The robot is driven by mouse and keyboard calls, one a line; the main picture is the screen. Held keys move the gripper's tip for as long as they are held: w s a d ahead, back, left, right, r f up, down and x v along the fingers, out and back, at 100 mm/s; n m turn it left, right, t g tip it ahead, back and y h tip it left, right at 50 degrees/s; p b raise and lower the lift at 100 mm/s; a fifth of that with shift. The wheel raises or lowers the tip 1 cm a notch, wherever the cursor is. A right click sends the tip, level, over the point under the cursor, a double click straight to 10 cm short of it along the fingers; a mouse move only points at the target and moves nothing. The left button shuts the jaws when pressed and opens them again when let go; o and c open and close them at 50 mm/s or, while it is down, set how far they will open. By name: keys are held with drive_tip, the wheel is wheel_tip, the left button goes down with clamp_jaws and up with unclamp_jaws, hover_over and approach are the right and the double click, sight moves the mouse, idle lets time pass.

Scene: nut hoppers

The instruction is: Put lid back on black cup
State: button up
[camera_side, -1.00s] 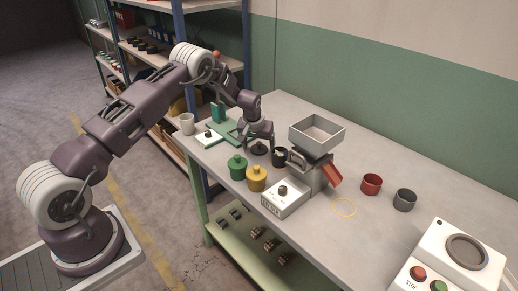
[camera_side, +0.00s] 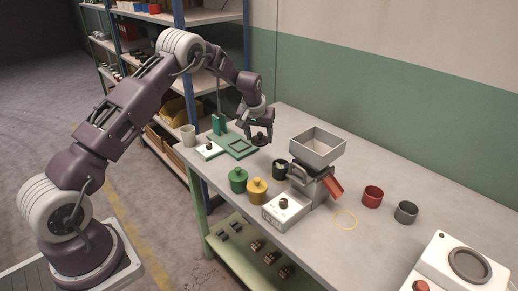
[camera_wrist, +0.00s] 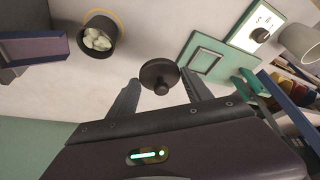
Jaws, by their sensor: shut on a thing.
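My gripper (camera_side: 259,131) is shut on the black lid (camera_side: 259,140) and holds it above the table. In the wrist view the round lid (camera_wrist: 159,74), its knob towards the camera, sits between the two fingers (camera_wrist: 160,85). The black cup (camera_side: 280,170) stands upright and uncovered on the table, below and a little right of the lid. In the wrist view the black cup (camera_wrist: 98,48) is at upper left, apart from the lid, with several pale pieces inside.
A grey hopper (camera_side: 317,147) with a red chute stands right of the cup. Green (camera_side: 238,180) and yellow (camera_side: 257,190) lidded pots stand in front. A green tray (camera_side: 239,147) and white cup (camera_side: 188,135) are left. Red (camera_side: 372,196) and grey (camera_side: 406,212) cups stand right.

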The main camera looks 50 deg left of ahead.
drive_tip(key=shift+s+d+r+m+h, duration=0.2)
drive_tip(key=shift+r+m+h, duration=0.1)
drive_tip(key=shift+m, duration=0.2)
drive_tip(key=d+r+m+h, duration=0.3)
drive_tip(key=d+m+h, duration=0.35)
drive_tip(key=m, duration=0.85)
drive_tip(key=shift+g+y, duration=0.4)
drive_tip(key=shift+y, duration=0.15)
drive_tip(key=shift+s+x, duration=0.2)
drive_tip(key=shift+x, duration=1)
drive_tip(key=shift+s+x, duration=0.2)
drive_tip(key=shift+x, duration=0.95)
drive_tip(key=shift+s+x, duration=0.2)
drive_tip(key=shift+x, duration=1)
drive_tip(key=shift+f, duration=0.25)
drive_tip(key=o, duration=1.8)
drive_tip(key=shift+c, duration=0.2)
wheel_tip(320, 180, up, 7)
clamp_jaws()
